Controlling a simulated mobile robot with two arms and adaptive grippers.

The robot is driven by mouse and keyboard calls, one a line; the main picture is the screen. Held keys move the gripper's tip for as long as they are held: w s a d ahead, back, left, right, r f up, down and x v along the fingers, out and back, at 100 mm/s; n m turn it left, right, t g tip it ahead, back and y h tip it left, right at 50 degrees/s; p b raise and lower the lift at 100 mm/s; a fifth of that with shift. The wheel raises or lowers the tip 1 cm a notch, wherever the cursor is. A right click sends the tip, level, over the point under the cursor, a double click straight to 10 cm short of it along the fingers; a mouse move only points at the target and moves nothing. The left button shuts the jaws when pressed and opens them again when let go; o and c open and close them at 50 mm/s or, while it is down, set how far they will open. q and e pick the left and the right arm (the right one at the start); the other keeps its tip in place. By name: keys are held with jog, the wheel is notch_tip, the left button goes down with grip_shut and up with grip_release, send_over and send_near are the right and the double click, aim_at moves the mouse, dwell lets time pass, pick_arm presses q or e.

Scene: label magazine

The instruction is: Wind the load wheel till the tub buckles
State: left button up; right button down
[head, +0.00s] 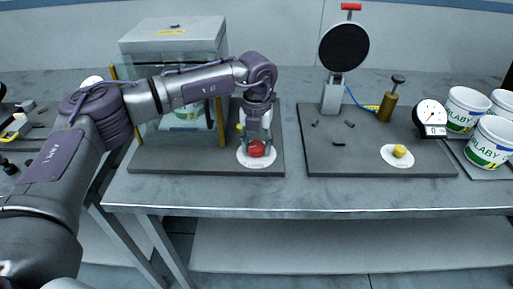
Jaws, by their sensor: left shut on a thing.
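A tester with a clear-walled box (150,128) and a grey top (172,36) stands on a dark base plate at left centre. A white tub with green marking (186,112) shows inside it, partly behind my arm; I cannot tell its shape well. A round red knob (257,149) sits on a white disc (258,163) at the plate's front right. My left gripper (257,143) points down and is shut on the red knob, its fingers at the knob's sides. I cannot make out a separate load wheel. My right gripper is not in view.
A second dark plate (430,168) at right holds a stand with a round black disc (344,47), a brass cylinder (385,108), a dial gauge (431,117) and a yellow knob (399,151). White tubs (490,140) stand at far right. The table's front strip is clear.

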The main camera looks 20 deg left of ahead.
aim_at(256, 145)
pick_arm(q)
jog(key=m+b, duration=0.2)
jog(key=m, duration=0.4)
jog(key=m+b, duration=0.2)
jog(key=m, duration=0.4)
jog(key=shift+r+m, duration=0.1)
jog(key=shift+m, duration=0.2)
dwell(0.4)
jog(key=o, duration=1.2)
jog(key=shift+c, duration=0.2)
notch_tip(256, 145, up, 12)
